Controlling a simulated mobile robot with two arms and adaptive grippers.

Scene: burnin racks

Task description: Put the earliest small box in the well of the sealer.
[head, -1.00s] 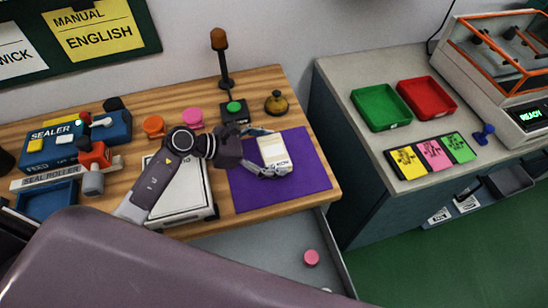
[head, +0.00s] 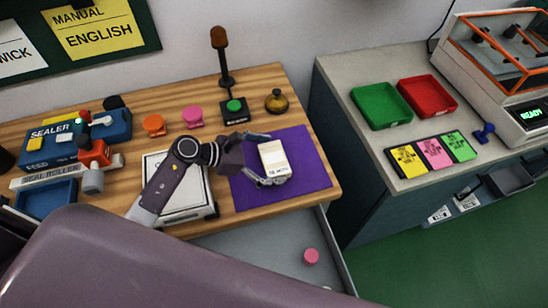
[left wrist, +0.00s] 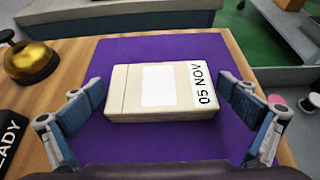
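A small cream box (head: 274,157) lies on the purple mat (head: 312,178). In the left wrist view the box (left wrist: 160,92) shows a white patch and a label reading 05 NOV. My left gripper (head: 264,160) is open, with one finger on each side of the box; in the left wrist view its fingers (left wrist: 160,108) appear slightly apart from the box. The blue sealer (head: 68,142), marked SEALER and FEED, stands at the left of the wooden table, with a red part and a seal roller label. My right gripper is out of view.
A white flat case (head: 160,212) lies under my left arm. Orange (head: 154,125) and pink (head: 192,117) pieces, a button lamp (head: 235,107) and a brass bell (head: 277,101) stand behind. Green (head: 381,107) and red (head: 427,96) trays sit on the right counter.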

